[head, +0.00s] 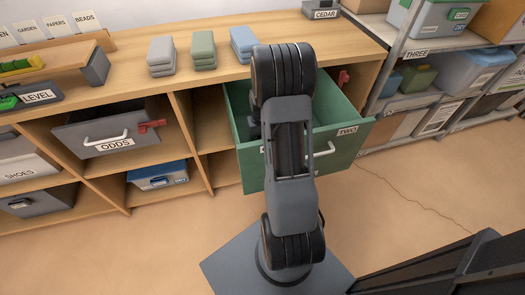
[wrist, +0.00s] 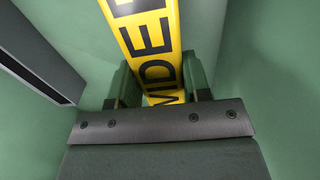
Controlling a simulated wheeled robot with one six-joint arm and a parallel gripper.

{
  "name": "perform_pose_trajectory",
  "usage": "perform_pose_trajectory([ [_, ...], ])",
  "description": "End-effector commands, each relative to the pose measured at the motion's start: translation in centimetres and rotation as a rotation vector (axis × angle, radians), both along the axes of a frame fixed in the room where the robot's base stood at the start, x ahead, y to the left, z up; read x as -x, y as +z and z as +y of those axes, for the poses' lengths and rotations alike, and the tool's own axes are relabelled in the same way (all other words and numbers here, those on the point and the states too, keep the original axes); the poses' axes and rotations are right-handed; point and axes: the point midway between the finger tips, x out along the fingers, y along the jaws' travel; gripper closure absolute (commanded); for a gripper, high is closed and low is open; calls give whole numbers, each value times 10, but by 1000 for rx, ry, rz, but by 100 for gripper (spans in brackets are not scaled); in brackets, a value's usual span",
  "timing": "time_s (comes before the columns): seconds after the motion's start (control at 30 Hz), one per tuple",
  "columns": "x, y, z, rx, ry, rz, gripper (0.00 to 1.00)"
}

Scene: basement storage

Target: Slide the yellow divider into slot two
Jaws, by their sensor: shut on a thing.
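The yellow divider (wrist: 148,35) with large black letters shows in the wrist view, running up from between the fingers. My gripper (wrist: 160,80) is shut on it, one dark green finger on each side. Pale green drawer walls surround it in the wrist view. In the head view the green drawer (head: 252,165) labelled TWO is pulled out, and my arm reaches over it. My arm hides the gripper and the divider there. The divider's lower end is hidden behind the gripper, so I cannot tell whether it sits in a slot.
A grey strip with a dark recess (wrist: 40,52) runs along the left in the wrist view. A grey ODDS drawer (head: 100,132) is left of the green drawer. Folded stacks (head: 203,50) lie on the wooden top. Metal shelving (head: 405,50) stands at right.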

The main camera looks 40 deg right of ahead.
Motion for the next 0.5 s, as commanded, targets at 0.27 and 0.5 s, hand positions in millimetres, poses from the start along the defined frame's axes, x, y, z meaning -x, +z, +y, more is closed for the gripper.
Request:
perform_pose_trajectory([
  [0.27, 0, -6, 0, 0, 0, 0, 100],
  [0.5, 0, -11, 0, 0, 0, 0, 100],
])
